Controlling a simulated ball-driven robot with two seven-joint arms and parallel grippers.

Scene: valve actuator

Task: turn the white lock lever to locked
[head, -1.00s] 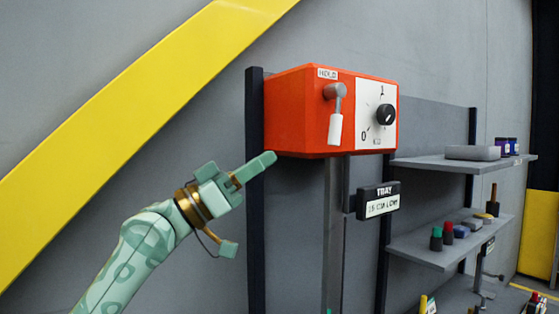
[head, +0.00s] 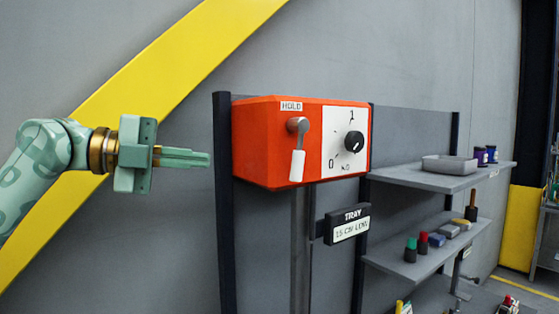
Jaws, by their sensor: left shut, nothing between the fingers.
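The white lock lever (head: 297,165) is on the front of the orange box (head: 258,150), below a grey pivot (head: 298,125). It hangs down, tilted very slightly. A label reading HOLD (head: 291,106) is above it. To its right a white dial plate (head: 335,150) carries a black knob (head: 354,142) and the marks 0 and 1. My left gripper (head: 208,159) is shut and empty, left of the box at about the lever's height, its fingers pointing right. It appears apart from the box and lever. My right gripper is not in view.
A dark post (head: 224,210) stands at the box's left edge. A TRAY sign (head: 347,224) is below the box. Shelves (head: 430,180) on the right hold a grey tray (head: 449,164), jars and small tools.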

